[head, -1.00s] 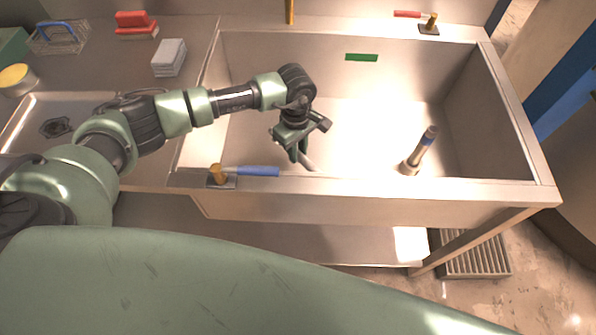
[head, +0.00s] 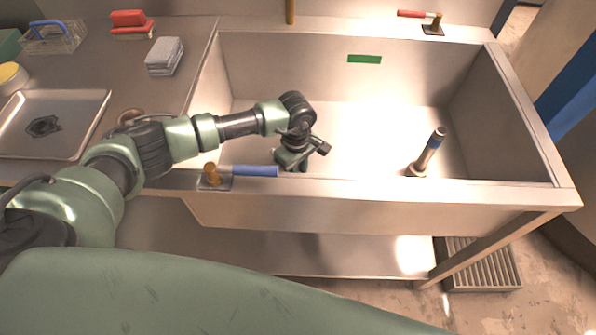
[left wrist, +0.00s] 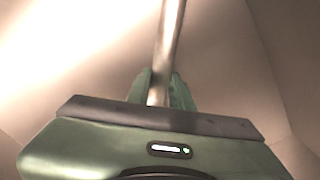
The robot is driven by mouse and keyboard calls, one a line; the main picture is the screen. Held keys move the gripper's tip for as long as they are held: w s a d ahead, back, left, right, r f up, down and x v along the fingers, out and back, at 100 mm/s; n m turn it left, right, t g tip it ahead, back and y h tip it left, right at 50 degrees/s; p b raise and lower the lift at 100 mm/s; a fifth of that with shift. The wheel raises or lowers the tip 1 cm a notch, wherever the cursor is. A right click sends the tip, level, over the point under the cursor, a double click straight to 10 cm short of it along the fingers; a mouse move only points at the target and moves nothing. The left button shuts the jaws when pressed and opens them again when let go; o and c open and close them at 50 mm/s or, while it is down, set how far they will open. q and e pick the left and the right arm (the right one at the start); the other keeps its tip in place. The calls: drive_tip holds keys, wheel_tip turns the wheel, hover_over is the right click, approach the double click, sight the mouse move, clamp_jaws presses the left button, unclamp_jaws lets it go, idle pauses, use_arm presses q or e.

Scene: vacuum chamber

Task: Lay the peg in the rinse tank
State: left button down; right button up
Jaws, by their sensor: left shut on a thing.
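The peg is a thin metal rod (left wrist: 170,45) held in my left gripper (left wrist: 160,88), running away from the fingers in the left wrist view. My left gripper (head: 290,160) is shut on it, inside the steel rinse tank (head: 350,210), just behind its front rim. In the head view the peg is hidden by the gripper and the front rim. I cannot tell whether it touches the tank floor. My right gripper is not in view.
A blue-handled tap (head: 250,171) sits on the front rim, near my left arm. A green label (head: 365,59) is on the back wall. A shallow tray (head: 85,97) lies left of the tank.

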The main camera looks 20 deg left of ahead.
use_arm(q)
drive_tip(key=c, duration=1.3)
unclamp_jaws()
drive_tip(key=shift+o, duration=0.2)
wheel_tip(320, 180, up, 12)
drive_tip(key=p, duration=0.8)
drive_tip(key=shift+a, duration=0.2)
drive_tip(key=shift+w+r, duration=0.1)
drive_tip(key=shift+r, duration=0.05)
